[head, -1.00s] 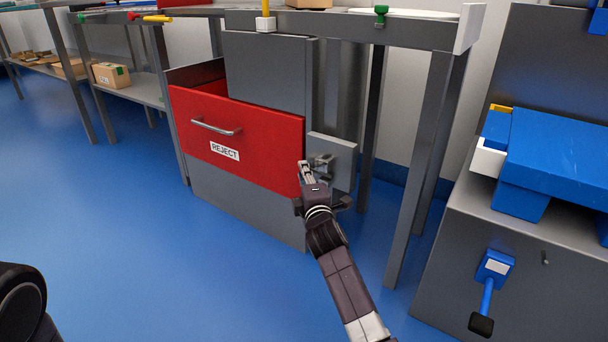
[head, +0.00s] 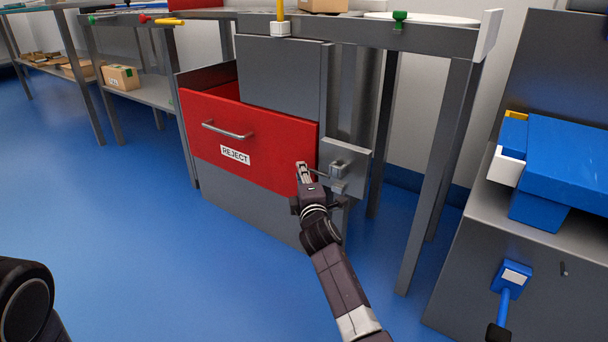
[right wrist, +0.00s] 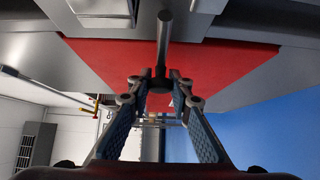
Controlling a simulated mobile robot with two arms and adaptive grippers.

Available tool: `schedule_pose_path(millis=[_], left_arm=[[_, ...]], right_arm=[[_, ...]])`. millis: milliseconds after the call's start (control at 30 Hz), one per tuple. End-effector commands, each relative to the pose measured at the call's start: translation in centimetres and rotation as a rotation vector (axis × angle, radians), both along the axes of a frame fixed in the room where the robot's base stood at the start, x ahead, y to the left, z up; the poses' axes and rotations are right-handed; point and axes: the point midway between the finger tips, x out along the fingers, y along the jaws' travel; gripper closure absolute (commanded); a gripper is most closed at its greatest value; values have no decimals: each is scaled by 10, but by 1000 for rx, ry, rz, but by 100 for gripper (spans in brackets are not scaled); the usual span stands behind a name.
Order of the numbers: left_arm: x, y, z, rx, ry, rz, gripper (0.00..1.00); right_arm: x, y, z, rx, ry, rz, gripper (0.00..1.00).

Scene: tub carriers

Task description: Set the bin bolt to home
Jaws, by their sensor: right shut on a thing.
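The bin is a grey cabinet with a red front (head: 270,135) marked REJECT, standing under the bench. A grey plate (head: 358,160) at the right of the red front carries the bolt's small metal blocks (head: 338,168). My right gripper (head: 303,172) is in front of the red front's right edge, just left of the plate. In the right wrist view its fingers (right wrist: 160,85) are shut on the dark end of the bolt's grey handle rod (right wrist: 166,40). The fingers partly hide that end. Of my left arm only a dark part shows at the lower left; its gripper is out of frame.
A bench leg (head: 432,180) stands right of the plate. At the right is a grey cabinet with a blue lever (head: 507,285) and a blue tub (head: 565,160) on top. The blue floor (head: 130,220) in front of the bin is clear.

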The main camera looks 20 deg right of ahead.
Motion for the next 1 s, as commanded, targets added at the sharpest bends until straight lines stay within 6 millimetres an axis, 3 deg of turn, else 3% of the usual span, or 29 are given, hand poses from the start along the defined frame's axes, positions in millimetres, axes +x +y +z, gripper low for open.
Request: schedule_pose_path(millis=[67,100,233,633,1000], left_arm=[[0,0,0,0,0,0,100],[0,0,0,0,-1,0,100],[-1,0,0,0,-1,-1,100],[-1,1,-1,-3,0,-4,100],[-1,0,0,-2,-1,-3,100]], right_arm=[[0,2,1,2,-2,4,100],[0,2,1,2,-2,4,79],[0,2,1,2,-2,4,65],[-6,2,0,0,-2,3,64],[-53,9,0,1,-1,5,64]])
